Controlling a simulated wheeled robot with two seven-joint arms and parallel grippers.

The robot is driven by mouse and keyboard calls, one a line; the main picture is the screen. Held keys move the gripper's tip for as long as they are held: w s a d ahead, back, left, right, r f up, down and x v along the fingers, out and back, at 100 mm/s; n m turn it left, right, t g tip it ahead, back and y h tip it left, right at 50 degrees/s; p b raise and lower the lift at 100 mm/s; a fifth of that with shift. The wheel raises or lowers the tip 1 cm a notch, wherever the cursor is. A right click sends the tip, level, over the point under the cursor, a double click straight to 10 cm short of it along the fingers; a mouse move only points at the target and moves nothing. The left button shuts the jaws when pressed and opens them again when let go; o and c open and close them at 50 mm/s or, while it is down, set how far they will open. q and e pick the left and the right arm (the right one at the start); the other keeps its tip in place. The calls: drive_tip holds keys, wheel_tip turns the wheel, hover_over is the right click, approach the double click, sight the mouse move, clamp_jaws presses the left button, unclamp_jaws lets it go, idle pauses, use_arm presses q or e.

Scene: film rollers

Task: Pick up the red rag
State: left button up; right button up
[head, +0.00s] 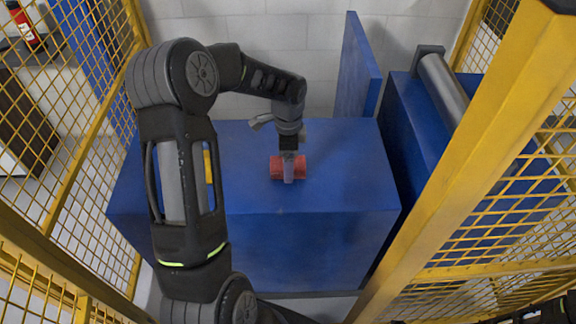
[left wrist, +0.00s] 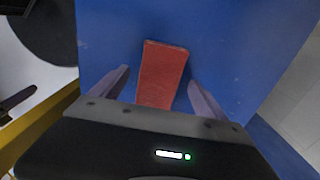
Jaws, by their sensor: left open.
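The red rag (head: 277,166) lies on top of the blue block-shaped table in the head view, looking like a small folded red pad. It also shows in the left wrist view (left wrist: 162,72), lying between the two fingers, with its near end hidden by the gripper body. My left gripper (head: 289,178) is over the rag, pointing down, and covers part of it. In the left wrist view my left gripper (left wrist: 158,82) is open, one finger on each side of the rag with blue surface showing between.
The blue table (head: 330,190) has clear room around the rag. An upright blue panel (head: 358,65) stands behind it at the right. A second blue unit with a grey roller (head: 442,85) is further right. Yellow mesh fences (head: 440,170) close in both sides.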

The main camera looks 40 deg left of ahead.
use_arm(q)
drive_tip(key=shift+c, duration=0.2)
drive_tip(key=c, duration=1.4)
drive_tip(key=shift+r, duration=0.15)
wheel_tip(320, 180, up, 10)
drive_tip(key=shift+f+b, duration=0.15)
drive_tip(key=shift+b, duration=0.4)
